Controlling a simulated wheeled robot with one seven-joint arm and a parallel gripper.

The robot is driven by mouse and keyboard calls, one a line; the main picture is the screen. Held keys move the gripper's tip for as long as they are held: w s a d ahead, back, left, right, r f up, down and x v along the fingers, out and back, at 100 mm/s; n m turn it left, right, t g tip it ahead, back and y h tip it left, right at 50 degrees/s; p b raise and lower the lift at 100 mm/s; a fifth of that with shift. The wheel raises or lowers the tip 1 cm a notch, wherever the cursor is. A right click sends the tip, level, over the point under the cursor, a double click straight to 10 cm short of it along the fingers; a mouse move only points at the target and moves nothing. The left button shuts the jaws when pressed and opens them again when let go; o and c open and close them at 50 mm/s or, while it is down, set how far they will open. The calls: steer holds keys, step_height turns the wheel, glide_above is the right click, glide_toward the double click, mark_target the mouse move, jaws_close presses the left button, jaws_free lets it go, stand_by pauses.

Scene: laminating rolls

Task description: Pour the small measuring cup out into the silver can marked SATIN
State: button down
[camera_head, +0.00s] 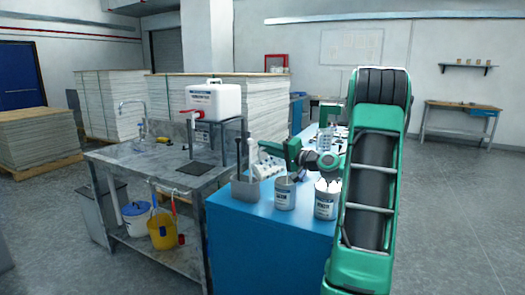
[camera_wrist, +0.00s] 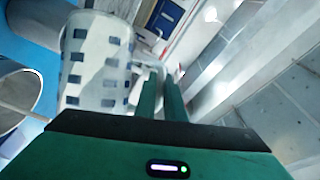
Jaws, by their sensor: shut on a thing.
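My gripper (camera_head: 292,152) is shut on a translucent white measuring cup (camera_head: 267,166) with blue marks. The cup is strongly tilted, left of the gripper, above the near end of the blue bench. In the wrist view the cup (camera_wrist: 97,60) fills the upper left, beside my close-set green fingers (camera_wrist: 162,95); the exact grip is hidden. A silver-grey can (camera_head: 285,196) with a pale label stands just below and right of the cup. A second labelled can (camera_head: 326,204) stands right of it. I cannot read for certain which is marked SATIN. The cup's contents are not visible.
A grey holder (camera_head: 245,192) with an upright dark stick stands at the blue bench's (camera_head: 262,225) left corner. Another clear cup (camera_head: 326,138) and small items lie further back. A metal sink table (camera_head: 150,165) with a white canister (camera_head: 213,100) is left.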

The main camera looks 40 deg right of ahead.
steer(key=shift+d+r, duration=0.1)
stand_by(0.3)
steer(key=shift+s+d+r+m+t, duration=0.25)
steer(key=shift+d+r+m+t, duration=0.25)
steer(key=shift+d+m, duration=0.3)
steer(key=shift+d+r, duration=0.1)
steer(key=shift+r, duration=0.05)
stand_by(0.8)
steer(key=shift+s+d+r+m, duration=0.15)
steer(key=shift+d+r+m, duration=0.1)
steer(key=shift+d+m, duration=0.25)
steer(key=shift+s+d+r+m, duration=0.1)
steer(key=shift+d+r+m, duration=0.1)
steer(key=shift+d+m, duration=0.25)
steer(key=shift+a, duration=0.1)
steer(key=shift+t, duration=0.3)
stand_by(0.4)
steer(key=shift+s+d+r+m+t+h, duration=0.15)
steer(key=shift+d+r+m, duration=0.05)
steer(key=shift+d+m, duration=0.35)
steer(key=shift+s+d+r+m+t+h, duration=0.1)
steer(key=shift+d+r+m+t+h, duration=0.05)
steer(key=shift+d+m, duration=0.35)
steer(key=shift+d, duration=0.1)
stand_by(0.6)
